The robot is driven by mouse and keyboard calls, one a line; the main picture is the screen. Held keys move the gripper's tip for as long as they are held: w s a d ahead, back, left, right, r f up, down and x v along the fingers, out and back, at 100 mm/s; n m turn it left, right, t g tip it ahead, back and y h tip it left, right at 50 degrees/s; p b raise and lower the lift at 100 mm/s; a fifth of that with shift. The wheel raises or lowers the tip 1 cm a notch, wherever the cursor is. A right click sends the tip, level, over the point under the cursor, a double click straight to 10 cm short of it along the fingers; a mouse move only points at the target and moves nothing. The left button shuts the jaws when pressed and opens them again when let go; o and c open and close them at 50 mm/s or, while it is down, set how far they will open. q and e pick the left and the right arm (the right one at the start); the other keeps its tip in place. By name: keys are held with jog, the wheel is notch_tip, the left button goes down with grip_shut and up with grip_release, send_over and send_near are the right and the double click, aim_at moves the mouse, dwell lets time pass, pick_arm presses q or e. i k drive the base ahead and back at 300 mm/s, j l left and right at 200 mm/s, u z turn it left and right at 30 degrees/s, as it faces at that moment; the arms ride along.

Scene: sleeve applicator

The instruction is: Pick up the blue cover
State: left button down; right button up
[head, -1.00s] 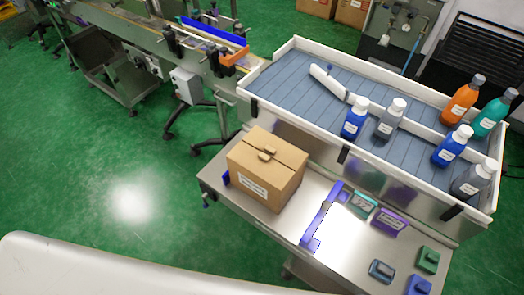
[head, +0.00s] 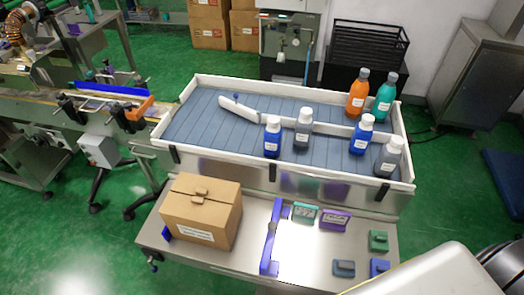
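A small blue piece (head: 380,267) with a raised block on top lies at the front right of the steel table, and may be the blue cover. A darker blue-grey piece (head: 344,268) lies just left of it, and a green piece (head: 378,241) of similar shape lies behind it. A long blue-violet bracket (head: 270,240) stands on the table right of the cardboard box. Neither gripper shows in the head view.
The steel table (head: 222,256) also holds a cardboard box (head: 200,210), a teal piece (head: 305,212) and a purple piece (head: 335,219). Behind it, a white-rimmed tray (head: 190,87) holds several bottles. A conveyor (head: 35,100) stands left. Green floor is open around.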

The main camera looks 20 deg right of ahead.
aim_at(378, 266)
jog(key=z, duration=2.1)
